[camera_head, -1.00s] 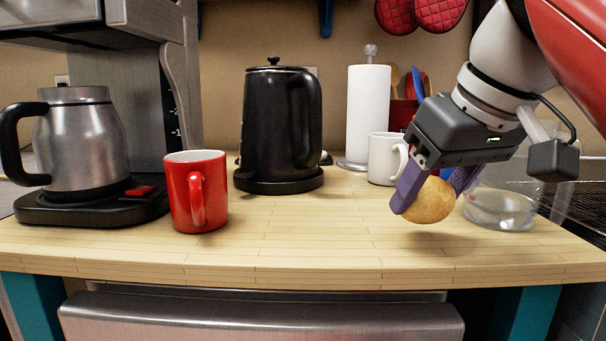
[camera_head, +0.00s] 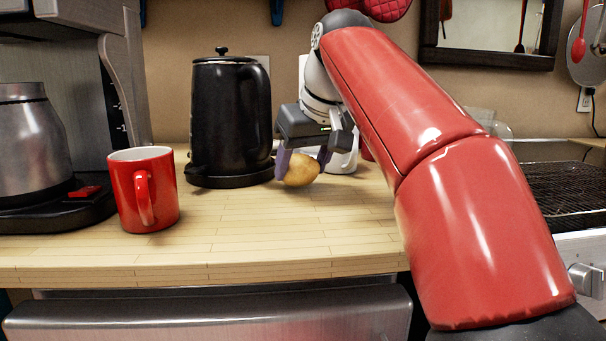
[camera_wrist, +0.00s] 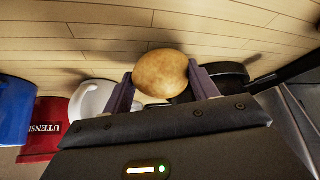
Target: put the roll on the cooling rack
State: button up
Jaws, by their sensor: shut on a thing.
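The roll (camera_head: 301,169) is a round golden-brown bun. My gripper (camera_head: 303,160) is shut on it, with one purple finger on each side, and holds it near the worktop beside the black kettle. The wrist view shows the roll (camera_wrist: 161,73) between both fingers, over the wooden boards. A dark wire rack or grate (camera_head: 568,192) lies at the far right, on the metal unit past the worktop; I cannot tell for sure that it is the cooling rack. My red arm hides the worktop's right part.
A black kettle (camera_head: 230,120) stands just left of my gripper. A red mug (camera_head: 143,190) and a steel kettle (camera_head: 28,140) are further left. The front middle worktop (camera_head: 270,225) is free.

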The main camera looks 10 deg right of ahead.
jog(key=shift+f, duration=0.65)
jog(key=o, duration=1)
jog(key=shift+f, duration=0.15)
